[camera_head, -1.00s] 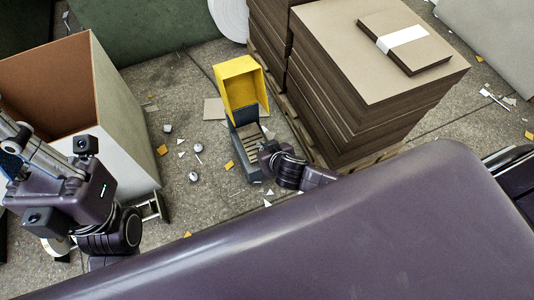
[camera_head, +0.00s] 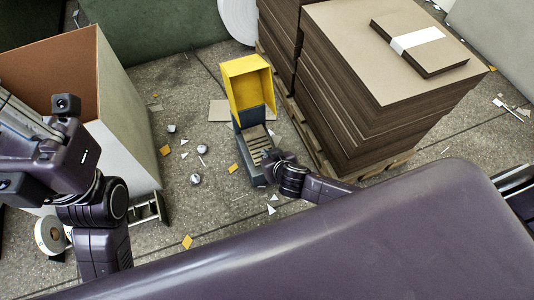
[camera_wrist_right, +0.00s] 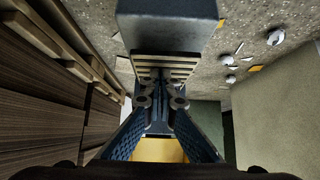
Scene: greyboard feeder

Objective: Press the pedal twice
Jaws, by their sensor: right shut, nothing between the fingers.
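The pedal is a ribbed plate (camera_head: 256,140) in a blue-grey housing under a yellow hood (camera_head: 247,82), on the floor near the middle of the head view. My right gripper (camera_head: 268,156) is at the near end of the plate. In the right wrist view, its blue fingers (camera_wrist_right: 162,78) meet with nothing between them, in front of the ribbed plate (camera_wrist_right: 178,66); I cannot tell whether they touch it. The yellow hood shows behind the fingers (camera_wrist_right: 158,150). My left arm is at the left edge of the head view; its fingertips are not clear.
A tall stack of greyboard (camera_head: 350,110) on a pallet stands close right of the pedal. A large open box (camera_head: 130,110) stands on the left. Paper scraps and small round pieces (camera_head: 195,179) litter the floor between box and pedal.

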